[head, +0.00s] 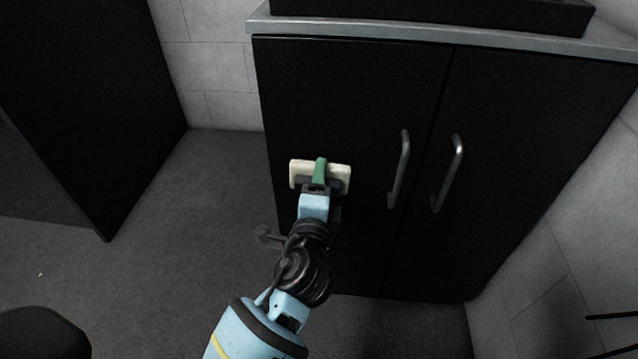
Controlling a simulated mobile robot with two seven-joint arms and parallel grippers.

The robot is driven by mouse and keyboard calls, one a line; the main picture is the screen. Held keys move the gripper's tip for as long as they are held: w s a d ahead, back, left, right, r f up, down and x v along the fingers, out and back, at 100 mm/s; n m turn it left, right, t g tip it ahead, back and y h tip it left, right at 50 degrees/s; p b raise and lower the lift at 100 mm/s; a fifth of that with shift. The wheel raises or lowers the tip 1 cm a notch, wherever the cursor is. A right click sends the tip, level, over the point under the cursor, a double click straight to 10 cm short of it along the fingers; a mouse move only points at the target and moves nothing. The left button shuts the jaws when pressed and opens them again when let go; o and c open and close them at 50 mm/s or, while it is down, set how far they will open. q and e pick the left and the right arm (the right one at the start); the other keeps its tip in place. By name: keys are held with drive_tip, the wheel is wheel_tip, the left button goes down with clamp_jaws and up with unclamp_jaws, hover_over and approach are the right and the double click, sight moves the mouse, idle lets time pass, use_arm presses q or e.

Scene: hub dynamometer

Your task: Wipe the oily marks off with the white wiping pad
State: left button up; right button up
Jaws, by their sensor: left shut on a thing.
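The white wiping pad (338,172) is a cream-white block with a green handle (320,170). My left gripper (319,186) is shut on the pad's handle. It holds the pad upright in front of the left door of the black cabinet (345,90). The pad looks close to the door face, but I cannot tell whether it touches. I see no oily marks on the visible door surfaces; the area behind the pad and arm is hidden. My right gripper is not in view.
Two metal bar handles (400,168) (449,172) stick out from the doors to the right of the pad. A grey worktop edge (400,33) overhangs above. A dark panel (85,100) stands at the left. Grey floor (190,220) is clear between it and the cabinet.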

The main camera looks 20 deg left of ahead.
use_arm(q)
drive_tip(key=shift+w, duration=0.25)
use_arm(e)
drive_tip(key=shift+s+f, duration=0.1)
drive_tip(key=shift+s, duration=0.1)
use_arm(q)
drive_tip(key=shift+w+a, duration=0.15)
drive_tip(key=shift+w, duration=0.1)
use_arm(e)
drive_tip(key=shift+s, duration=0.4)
use_arm(q)
drive_tip(key=shift+w, duration=0.25)
drive_tip(key=shift+a, duration=0.1)
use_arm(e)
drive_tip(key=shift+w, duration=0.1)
use_arm(q)
drive_tip(key=shift+w, duration=0.2)
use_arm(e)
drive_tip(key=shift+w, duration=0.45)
